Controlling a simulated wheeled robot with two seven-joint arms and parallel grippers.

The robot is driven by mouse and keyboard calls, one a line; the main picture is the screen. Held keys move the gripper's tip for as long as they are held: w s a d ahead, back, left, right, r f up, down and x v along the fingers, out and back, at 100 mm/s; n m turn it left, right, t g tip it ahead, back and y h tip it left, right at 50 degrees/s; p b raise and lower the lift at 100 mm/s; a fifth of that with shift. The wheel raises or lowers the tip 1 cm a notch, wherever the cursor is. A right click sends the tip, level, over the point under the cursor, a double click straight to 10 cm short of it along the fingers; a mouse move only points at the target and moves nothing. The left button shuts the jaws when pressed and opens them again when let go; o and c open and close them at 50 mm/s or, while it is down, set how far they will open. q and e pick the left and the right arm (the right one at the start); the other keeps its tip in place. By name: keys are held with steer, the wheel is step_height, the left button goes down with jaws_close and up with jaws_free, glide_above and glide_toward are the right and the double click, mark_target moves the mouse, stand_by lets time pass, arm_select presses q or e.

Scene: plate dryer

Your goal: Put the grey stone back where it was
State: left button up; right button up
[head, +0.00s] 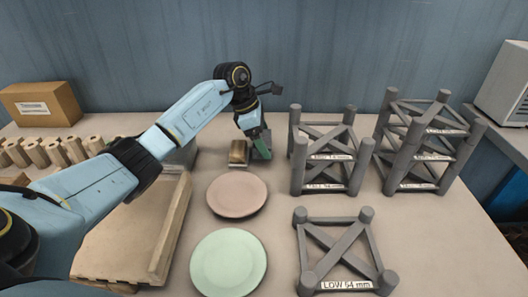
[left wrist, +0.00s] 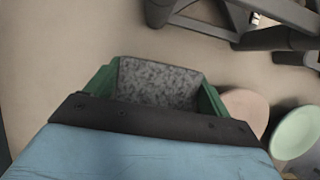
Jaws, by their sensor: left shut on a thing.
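The grey speckled stone (left wrist: 158,82) sits between the green fingers of my left gripper in the left wrist view. My left gripper (head: 260,146) is shut on it, low over the back middle of the table, behind the pink plate (head: 237,194). In the head view the fingers mostly hide the stone. I cannot tell whether it touches the table. My right gripper is not in view.
A brown block (head: 238,152) stands just left of the gripper. Grey racks (head: 325,155) stand to the right, with a low one (head: 340,250) in front. A green plate (head: 228,262) lies in front of the pink one. A wooden tray (head: 165,235) is at left.

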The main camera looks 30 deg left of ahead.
arm_select(q)
step_height(320, 180, down, 3)
steer(key=shift+f+b, duration=0.15)
steer(key=shift+b, duration=0.2)
steer(key=shift+f, duration=0.15)
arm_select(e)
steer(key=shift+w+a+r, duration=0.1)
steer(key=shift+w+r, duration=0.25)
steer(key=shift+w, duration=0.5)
arm_select(q)
steer(key=shift+f, duration=0.15)
steer(key=o, duration=0.9)
steer(key=shift+o, duration=0.2)
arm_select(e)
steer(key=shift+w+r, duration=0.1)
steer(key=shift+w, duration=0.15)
arm_select(q)
steer(key=shift+r, duration=0.2)
steer(key=p+v, duration=0.2)
steer(key=v, duration=1)
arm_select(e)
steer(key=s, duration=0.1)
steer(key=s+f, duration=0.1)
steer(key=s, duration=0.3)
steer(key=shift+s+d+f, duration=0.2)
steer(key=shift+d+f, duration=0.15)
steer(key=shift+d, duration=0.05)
